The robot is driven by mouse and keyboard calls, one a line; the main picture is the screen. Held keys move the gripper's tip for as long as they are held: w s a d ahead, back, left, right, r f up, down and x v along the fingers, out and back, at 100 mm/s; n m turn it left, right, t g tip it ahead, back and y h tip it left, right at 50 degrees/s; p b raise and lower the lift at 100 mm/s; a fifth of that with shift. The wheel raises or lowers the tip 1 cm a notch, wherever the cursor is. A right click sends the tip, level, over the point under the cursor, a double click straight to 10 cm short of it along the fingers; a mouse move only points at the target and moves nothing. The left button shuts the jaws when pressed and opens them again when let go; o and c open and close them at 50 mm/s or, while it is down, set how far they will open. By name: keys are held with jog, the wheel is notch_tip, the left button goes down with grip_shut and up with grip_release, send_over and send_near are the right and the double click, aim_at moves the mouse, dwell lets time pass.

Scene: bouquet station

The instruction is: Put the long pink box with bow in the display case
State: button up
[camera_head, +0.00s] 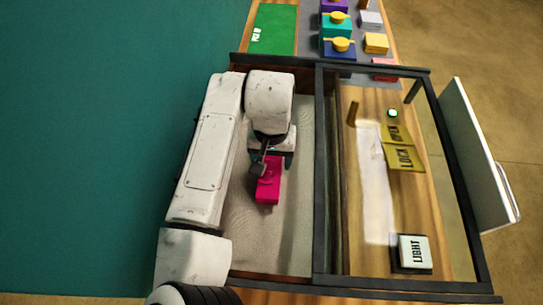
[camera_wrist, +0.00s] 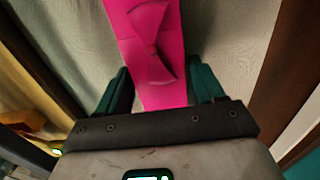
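The long pink box with a bow (camera_head: 268,185) is inside the left, open-topped part of the display case (camera_head: 318,170), over its pale cloth lining. I cannot tell whether it touches the cloth. The wrist view shows its pink top and bow (camera_wrist: 155,45) close up, with the box running away upward in the picture. My gripper (camera_head: 270,158) is at the box's upper end. Its two dark green fingers (camera_wrist: 162,88) lie close along both long sides of the box and appear closed on it. The box's end under the gripper body is hidden.
The case's right part has a clear cover over wood, with yellow OPEN and LOCK tags (camera_head: 403,155) and a LIGHT switch (camera_head: 412,252). A white panel with a handle (camera_head: 478,155) stands at right. Coloured boxes (camera_head: 338,48) and a green mat (camera_head: 275,30) lie beyond.

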aim_at(271, 159)
jog(key=shift+o, duration=1.2)
jog(key=shift+r, duration=0.1)
notch_tip(271, 159, up, 12)
jog(key=b, duration=0.2)
